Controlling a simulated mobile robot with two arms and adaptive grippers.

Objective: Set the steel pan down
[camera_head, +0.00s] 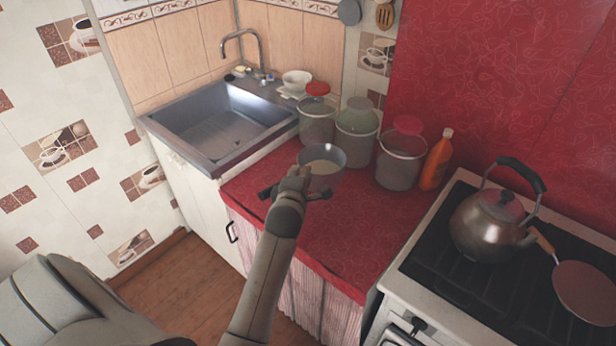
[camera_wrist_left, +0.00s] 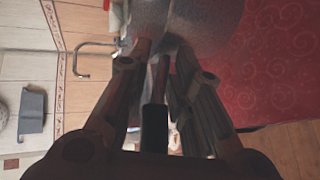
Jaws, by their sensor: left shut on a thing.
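The steel pan (camera_head: 323,158) is a round grey metal pan over the red counter, in front of the lidded jars. My left gripper (camera_head: 302,178) is at the pan's near side and hides its handle in the head view. In the left wrist view the gripper (camera_wrist_left: 164,62) is shut on the pan's handle (camera_wrist_left: 155,110), with the pan's grey wall (camera_wrist_left: 205,22) just beyond the fingers. The pan looks about level. I cannot tell whether its base touches the counter. My right gripper is not in view.
Several clear jars (camera_head: 357,135) and an orange bottle (camera_head: 437,160) line the counter's back. The sink (camera_head: 215,125) is at the left. A stove with a kettle (camera_head: 490,225) and a brown pan (camera_head: 585,292) is at the right. The red counter's (camera_head: 345,235) front is clear.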

